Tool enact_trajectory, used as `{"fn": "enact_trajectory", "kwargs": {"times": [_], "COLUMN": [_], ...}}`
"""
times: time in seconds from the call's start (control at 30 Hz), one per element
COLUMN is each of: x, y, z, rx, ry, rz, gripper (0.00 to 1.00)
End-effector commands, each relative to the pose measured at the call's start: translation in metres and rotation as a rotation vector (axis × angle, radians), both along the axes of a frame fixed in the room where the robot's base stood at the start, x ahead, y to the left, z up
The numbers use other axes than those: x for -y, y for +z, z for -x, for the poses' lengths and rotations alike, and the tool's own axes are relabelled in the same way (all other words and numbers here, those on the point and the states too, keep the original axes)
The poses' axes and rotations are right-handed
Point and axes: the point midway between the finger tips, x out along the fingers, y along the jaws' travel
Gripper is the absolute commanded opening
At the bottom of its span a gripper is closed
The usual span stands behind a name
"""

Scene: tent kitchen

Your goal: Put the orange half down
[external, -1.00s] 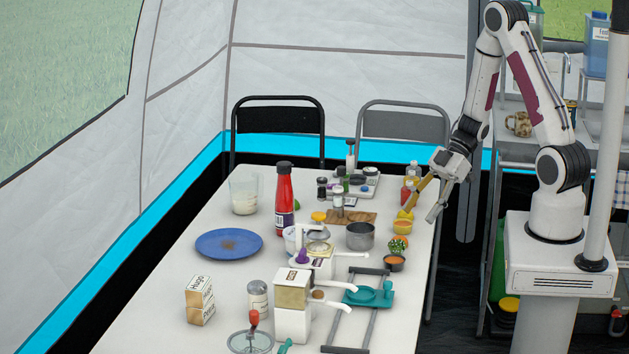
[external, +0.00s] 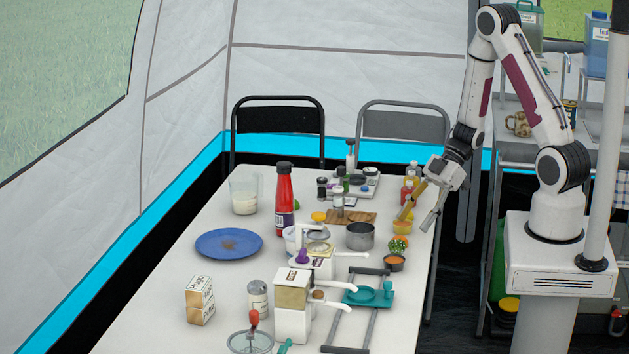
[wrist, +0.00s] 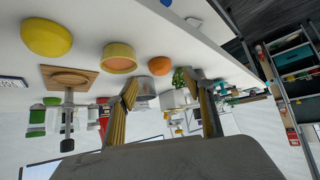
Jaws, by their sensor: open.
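A small rounded orange piece (wrist: 160,66), which looks like the orange half, rests on the white table in the wrist view. In the external view the orange piece (external: 403,239) sits close beside a yellow bowl (external: 402,229), near the table's right edge. My gripper (external: 414,223) is open above this edge, fingers pointing down. In the wrist view the two fingers of my gripper (wrist: 163,88) are spread with nothing seen between them, and the orange piece shows beyond their tips. I cannot tell the exact gap between them.
A yellow rounded piece (wrist: 46,37) and a wooden board (wrist: 70,77) lie nearby. A metal pot (external: 359,236), a small plant (external: 398,245) and small bottles (external: 408,188) crowd this side. The table's right edge (external: 428,270) is close. Bare table surrounds the blue plate (external: 210,243).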

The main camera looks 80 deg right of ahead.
Motion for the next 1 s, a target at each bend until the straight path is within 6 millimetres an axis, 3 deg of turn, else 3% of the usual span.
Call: {"fn": "enact_trajectory", "kwargs": {"times": [0.27,0.7,1.0], "x": [-0.003,-0.024,-0.028], "y": [-0.004,-0.031,-0.037], "z": [-0.002,-0.021,-0.024], "rx": [0.0,0.0,0.001], "ry": [0.002,0.003,0.001], "rz": [-0.001,-0.002,0.0], "gripper": [0.52,0.52,0.52]}}
